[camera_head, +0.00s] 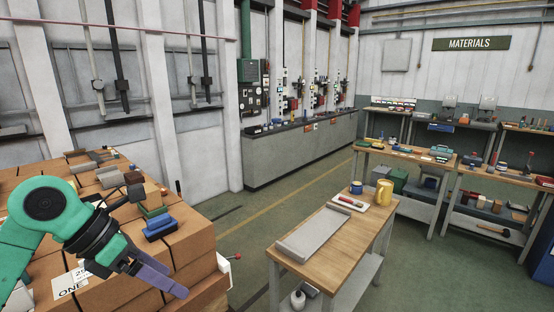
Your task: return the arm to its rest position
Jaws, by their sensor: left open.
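My left arm comes in from the left in green and black, bent over the near end of a stack of brown boxes. Its left gripper (168,278) points down and to the right, with purple-grey fingers open and nothing seen between them. The gripper is in front of the stack (192,242), near its right edge. I cannot tell if it touches a box. My right arm and gripper are not in view.
On the stack lie blue and green bricks (158,226) and several grey and brown pieces. A wooden table (340,243) to the right holds a grey tray (312,232), a yellow mug (383,192) and a blue mug (356,187). Green floor lies between stack and table.

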